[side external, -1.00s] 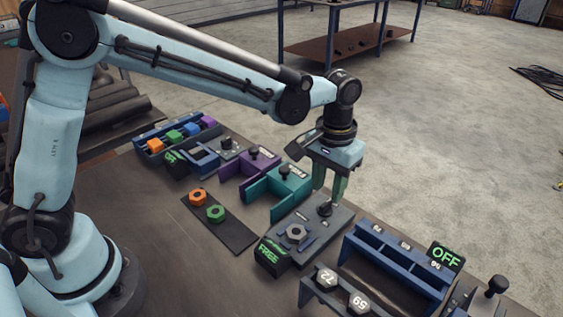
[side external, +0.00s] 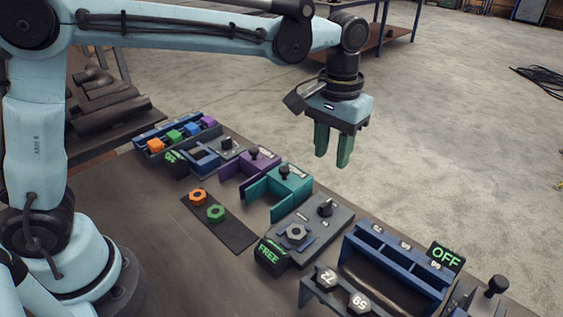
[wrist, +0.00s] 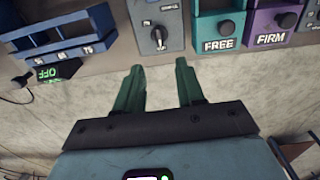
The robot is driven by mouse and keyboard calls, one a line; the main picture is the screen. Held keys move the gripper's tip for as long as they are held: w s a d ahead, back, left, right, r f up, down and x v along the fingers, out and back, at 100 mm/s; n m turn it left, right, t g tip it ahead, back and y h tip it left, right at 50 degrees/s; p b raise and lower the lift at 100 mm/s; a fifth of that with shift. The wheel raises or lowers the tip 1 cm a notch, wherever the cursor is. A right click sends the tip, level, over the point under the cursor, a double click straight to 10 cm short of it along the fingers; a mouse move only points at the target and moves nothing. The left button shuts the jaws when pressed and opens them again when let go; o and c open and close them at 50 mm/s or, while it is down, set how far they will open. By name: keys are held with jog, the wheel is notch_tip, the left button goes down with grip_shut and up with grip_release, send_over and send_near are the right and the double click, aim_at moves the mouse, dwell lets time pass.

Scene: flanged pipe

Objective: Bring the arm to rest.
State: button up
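My gripper (side external: 333,150) hangs above the far edge of the bench, its two green fingers apart with nothing between them. In the wrist view my gripper (wrist: 157,75) also shows its fingers spread and empty. A grey fixture (side external: 313,232) with a black lever knob (side external: 325,208) and a grey hex nut (side external: 296,233) on its plate stands below and in front of the fingers, clear of them. The knob also shows in the wrist view (wrist: 158,35).
A teal fixture (side external: 285,187) and a purple fixture (side external: 250,165) stand left of the grey one. A blue rack (side external: 390,262) with an OFF display (side external: 446,257) stands right. Orange (side external: 198,196) and green (side external: 215,213) nuts lie on a dark mat. Open floor lies beyond the bench.

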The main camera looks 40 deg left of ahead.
jog(key=s+a+f+t, duration=0.1)
jog(key=s+a+t, duration=0.6)
jog(key=s+a, duration=0.5)
jog(key=a, duration=0.3)
jog(key=shift+s+a+f, duration=0.3)
jog(key=shift+a+f, duration=0.1)
